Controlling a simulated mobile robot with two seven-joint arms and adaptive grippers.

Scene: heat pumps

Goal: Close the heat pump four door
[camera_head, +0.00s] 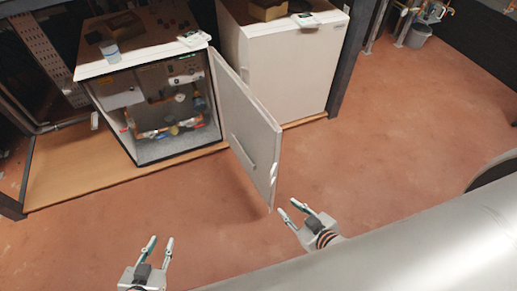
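The heat pump (145,62) is a white cabinet at the upper left, with pipes and valves (168,122) showing inside it. Its door (240,125) is a pale panel hinged on the cabinet's right side, and it stands wide open toward me. A handle strip (243,152) runs along the door's visible face. My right gripper (294,209) is open and empty, just right of and below the door's lower free corner, apart from it. My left gripper (160,246) is open and empty near the bottom edge, well below the cabinet and away from the door.
A second white cabinet (290,75), closed, stands right behind the open door. Both stand on a wooden board (75,165). A grey bucket (417,36) is at the back right. Red floor (400,130) is clear at right.

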